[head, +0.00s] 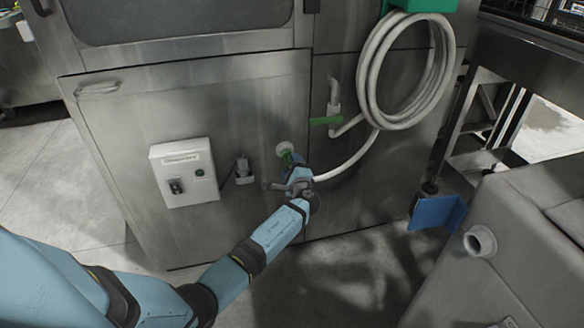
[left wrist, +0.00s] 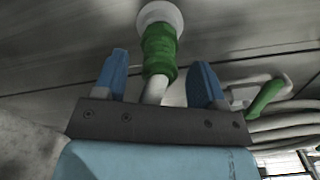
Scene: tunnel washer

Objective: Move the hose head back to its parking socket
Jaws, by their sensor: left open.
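The green hose head (head: 287,157) points into a white round socket (head: 284,148) on the steel front panel. In the left wrist view the green hose head (left wrist: 158,52) meets the white socket (left wrist: 160,14), with no clear gap between them. The white hose (head: 345,167) runs from it to the right. My left gripper (head: 294,177) is just below the hose head. In the left wrist view my left gripper (left wrist: 160,64) is open, its blue fingers on either side of the hose head's lower part, apart from it. My right gripper is not in view.
A coiled hose (head: 372,70) hangs from a green holder (head: 425,4). A green-handled valve (head: 326,120) is up right of the gripper. A white control box (head: 184,172) and small bracket (head: 243,172) are left. A grey tub with a round port (head: 480,241) stands at right.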

